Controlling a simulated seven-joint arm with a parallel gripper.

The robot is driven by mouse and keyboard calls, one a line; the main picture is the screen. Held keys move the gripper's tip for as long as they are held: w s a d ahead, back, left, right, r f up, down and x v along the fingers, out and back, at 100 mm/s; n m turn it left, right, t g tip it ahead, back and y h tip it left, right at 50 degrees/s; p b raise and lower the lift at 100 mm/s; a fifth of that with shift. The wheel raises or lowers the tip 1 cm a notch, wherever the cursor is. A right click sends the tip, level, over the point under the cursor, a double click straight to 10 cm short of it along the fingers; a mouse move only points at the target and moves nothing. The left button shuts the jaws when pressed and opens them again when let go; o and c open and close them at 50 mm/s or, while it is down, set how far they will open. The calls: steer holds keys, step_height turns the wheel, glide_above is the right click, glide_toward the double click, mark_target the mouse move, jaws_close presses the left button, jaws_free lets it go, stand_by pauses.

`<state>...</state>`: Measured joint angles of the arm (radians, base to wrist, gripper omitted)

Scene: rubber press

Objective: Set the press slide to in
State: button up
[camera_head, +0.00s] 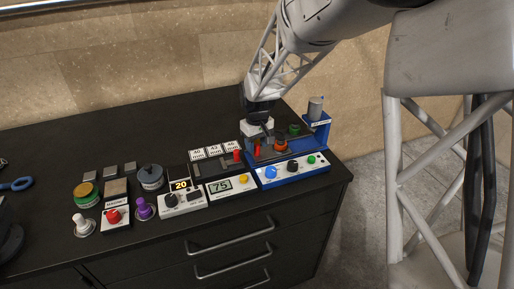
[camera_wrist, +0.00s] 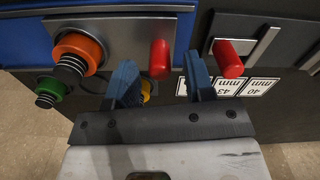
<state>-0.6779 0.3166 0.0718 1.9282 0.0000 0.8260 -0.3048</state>
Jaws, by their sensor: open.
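The blue press unit (camera_head: 292,172) stands at the right end of the black counter. Its grey slide plate (camera_wrist: 112,33) carries a red handle (camera_wrist: 160,58), also seen in the head view (camera_head: 257,149). My gripper (camera_wrist: 161,82) is open, its two blue fingers on either side of this handle in the wrist view. Neither finger visibly touches it, and how deep the handle sits between them I cannot tell. A second red handle (camera_wrist: 229,60) lies just outside the right finger, on the neighbouring slider. In the head view my gripper (camera_head: 259,122) is above the press unit's rear left part.
An orange knob (camera_wrist: 80,50) and a green knob (camera_wrist: 50,92) are beside the slide. Number cards (camera_head: 214,152) stand behind the neighbouring slider. A blue post with a grey cylinder (camera_head: 316,108) rises at the back right. Several buttons and dials fill the counter's front left.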

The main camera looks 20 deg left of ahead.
steer(key=shift+f, duration=0.9)
steer(key=shift+c, duration=0.4)
jaws_close()
